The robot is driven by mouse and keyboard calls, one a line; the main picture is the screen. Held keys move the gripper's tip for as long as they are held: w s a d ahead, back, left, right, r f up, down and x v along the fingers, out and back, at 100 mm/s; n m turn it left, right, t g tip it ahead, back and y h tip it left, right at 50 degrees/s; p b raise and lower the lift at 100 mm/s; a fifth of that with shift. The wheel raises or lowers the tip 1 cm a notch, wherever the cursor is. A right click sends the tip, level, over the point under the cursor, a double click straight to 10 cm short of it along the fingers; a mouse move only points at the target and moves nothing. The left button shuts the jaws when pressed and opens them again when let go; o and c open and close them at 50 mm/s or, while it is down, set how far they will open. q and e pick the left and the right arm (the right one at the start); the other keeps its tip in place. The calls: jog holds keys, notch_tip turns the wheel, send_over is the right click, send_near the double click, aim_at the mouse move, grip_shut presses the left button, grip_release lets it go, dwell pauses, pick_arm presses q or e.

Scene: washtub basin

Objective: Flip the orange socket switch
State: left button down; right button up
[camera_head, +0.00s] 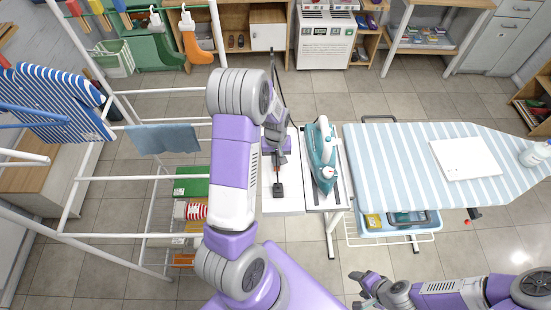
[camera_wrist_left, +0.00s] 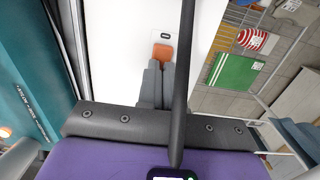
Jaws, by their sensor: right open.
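The orange socket switch (camera_wrist_left: 163,51) shows in the left wrist view on a white surface, beside a small dark slot. My left gripper (camera_wrist_left: 153,82) has its grey fingers close together, with their tips at the lower edge of the orange part; I cannot tell whether they touch it. In the head view my left gripper (camera_head: 277,162) is over the white stand (camera_head: 283,203), just above a small dark block (camera_head: 278,190). The orange part is not discernible there. My right gripper (camera_head: 366,285) is open and empty at the bottom, over the floor.
A teal iron (camera_head: 323,160) stands right of my left gripper. The striped ironing board (camera_head: 385,165) extends to the right, with a white folded item (camera_head: 465,158) on it. A white drying rack (camera_head: 110,205) stands left. A dark rod (camera_wrist_left: 183,75) crosses the wrist view.

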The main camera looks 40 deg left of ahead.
pick_arm(q)
jog(key=shift+s+d+f+g, duration=0.3)
jog(key=shift+s+d+f, duration=0.1)
jog(key=shift+s+d, duration=0.2)
jog(key=r+p, duration=0.2)
jog(key=r, duration=0.1)
jog(key=w+a+r+p, duration=0.1)
jog(key=r, duration=0.1)
notch_tip(320, 180, up, 10)
jog(key=shift+w+a+p, duration=0.35)
jog(key=shift+w+a, duration=0.1)
jog(key=shift+s+f, duration=0.1)
jog(key=shift+f, duration=0.05)
